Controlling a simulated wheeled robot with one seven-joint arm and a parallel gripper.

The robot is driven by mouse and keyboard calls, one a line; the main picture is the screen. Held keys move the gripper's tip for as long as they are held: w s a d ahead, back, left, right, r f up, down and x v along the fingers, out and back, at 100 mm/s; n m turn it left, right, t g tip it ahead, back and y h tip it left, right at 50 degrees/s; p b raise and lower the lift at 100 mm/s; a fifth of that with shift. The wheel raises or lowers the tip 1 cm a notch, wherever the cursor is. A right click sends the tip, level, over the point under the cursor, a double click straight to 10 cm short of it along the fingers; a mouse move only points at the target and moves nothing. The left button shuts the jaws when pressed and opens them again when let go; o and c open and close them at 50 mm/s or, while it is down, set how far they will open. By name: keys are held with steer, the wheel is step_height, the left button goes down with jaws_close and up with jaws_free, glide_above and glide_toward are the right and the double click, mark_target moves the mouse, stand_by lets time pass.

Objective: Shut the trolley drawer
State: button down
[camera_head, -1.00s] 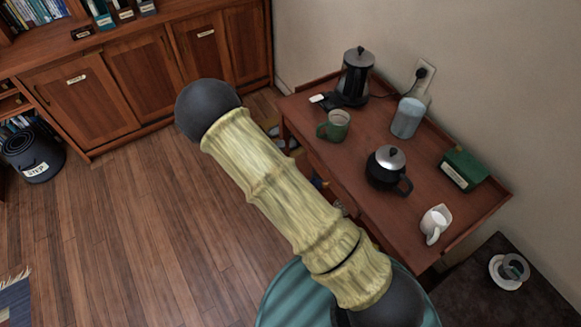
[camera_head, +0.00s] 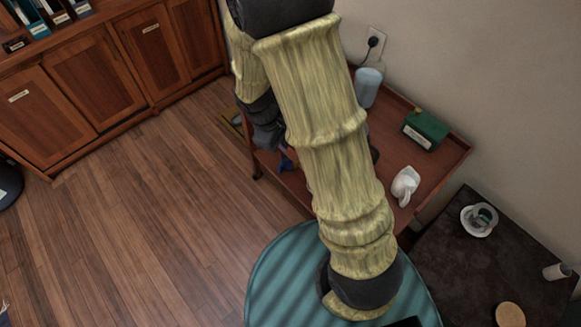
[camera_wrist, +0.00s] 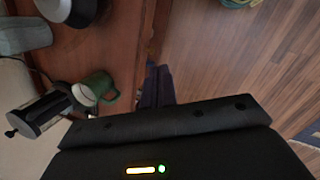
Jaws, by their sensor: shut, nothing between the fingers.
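The trolley (camera_head: 440,170) is reddish-brown wood and stands against the wall at the right in the head view. Its front side (camera_head: 296,187) shows left of my arm, below the top. The drawer is mostly hidden by my arm, and I cannot tell how far out it is. My gripper (camera_head: 287,163) points down at the trolley's front in the head view. In the wrist view its dark blue fingers (camera_wrist: 157,87) are shut and empty, close beside the edge of the trolley top (camera_wrist: 105,45). I cannot tell whether they touch the drawer.
A dark table (camera_head: 440,250) with a cup stands at the lower right. Wooden floor (camera_head: 150,220) lies open at left.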

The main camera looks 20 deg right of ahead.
steer(key=s+d+r+m+t+y, duration=0.2)
steer(key=s+d+r+m+y, duration=0.1)
steer(key=s+r+m, duration=0.5)
steer(key=shift+s+d+r+m, duration=0.25)
steer(key=shift+d+r+m, duration=0.35)
steer(key=shift+m, duration=0.5)
steer(key=shift+a, duration=0.1)
